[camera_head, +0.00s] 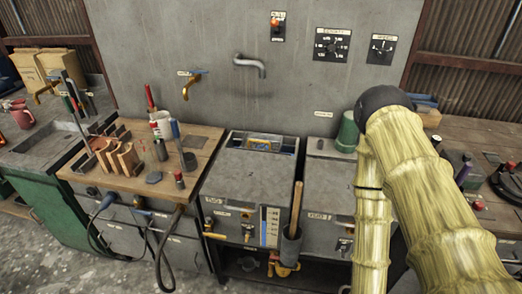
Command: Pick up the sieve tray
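I cannot pick out a sieve tray with certainty. A grey metal tank (248,178) stands in the middle, and its opening at the back shows bluish contents. A small yellow-and-blue item (263,144) sits in that opening, too small to tell what it is. My arm, in a pale yellow ribbed sleeve, bends on the right side of the view. It covers part of the bench there. My gripper is not in view.
A wooden-topped bench (152,185) with bottles and wooden holders stands left of the tank. A wooden-handled tool (296,210) stands upright at the tank's front right. A green cylinder (348,130) stands behind my arm. A tap (250,64) juts from the back wall.

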